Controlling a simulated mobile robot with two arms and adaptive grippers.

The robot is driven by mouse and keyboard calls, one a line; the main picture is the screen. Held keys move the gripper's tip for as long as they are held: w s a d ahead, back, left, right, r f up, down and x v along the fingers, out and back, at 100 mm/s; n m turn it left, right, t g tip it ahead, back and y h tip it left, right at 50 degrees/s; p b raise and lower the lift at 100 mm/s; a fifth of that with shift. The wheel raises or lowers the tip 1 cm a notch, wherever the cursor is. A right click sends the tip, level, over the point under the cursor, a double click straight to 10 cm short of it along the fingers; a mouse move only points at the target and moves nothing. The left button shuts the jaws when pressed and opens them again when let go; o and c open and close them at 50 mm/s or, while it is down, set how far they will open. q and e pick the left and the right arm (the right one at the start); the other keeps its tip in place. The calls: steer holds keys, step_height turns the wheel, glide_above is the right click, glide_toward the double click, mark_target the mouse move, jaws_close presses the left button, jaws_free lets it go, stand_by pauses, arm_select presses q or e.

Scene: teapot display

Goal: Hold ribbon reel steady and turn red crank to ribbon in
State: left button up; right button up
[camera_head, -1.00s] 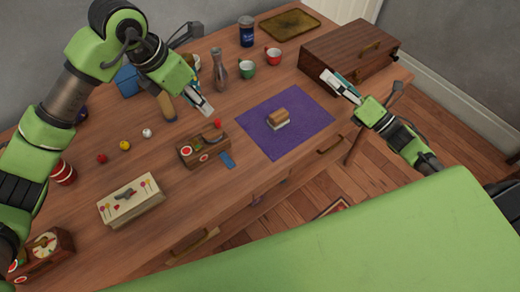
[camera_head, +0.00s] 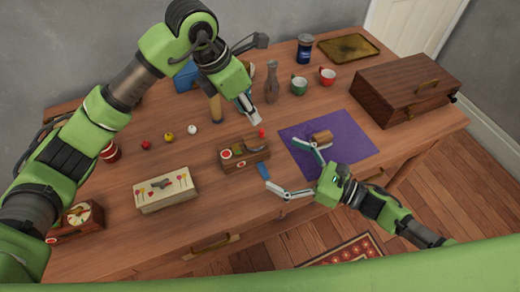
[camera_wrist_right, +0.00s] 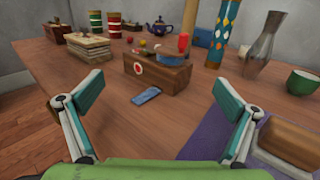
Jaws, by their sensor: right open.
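The ribbon reel, a small wooden box (camera_head: 238,163) with a red and white round label, sits on the table left of the purple mat. Its red crank knob (camera_head: 262,132) stands at its upper right corner and also shows in the right wrist view (camera_wrist_right: 184,42). A blue ribbon (camera_head: 264,171) comes out at its front right and lies on the table (camera_wrist_right: 148,97). My right gripper (camera_head: 284,165) is open and empty, its fingers spread toward the box, apart from it. My left gripper (camera_head: 252,116) hangs behind the red knob; its finger gap is unclear.
A wooden block-like brush (camera_head: 321,136) lies on the purple mat (camera_head: 350,150). A cream box (camera_head: 165,190) stands to the left, small balls (camera_head: 169,137) behind it. A grey vase (camera_head: 272,85), mugs (camera_head: 299,84) and a wooden case (camera_head: 375,92) stand farther back and right.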

mark_target(258, 151)
steer(key=x, duration=0.9)
steer(key=shift+w+a, duration=0.25)
steer(key=c, duration=2.3)
steer(key=shift+c, duration=0.2)
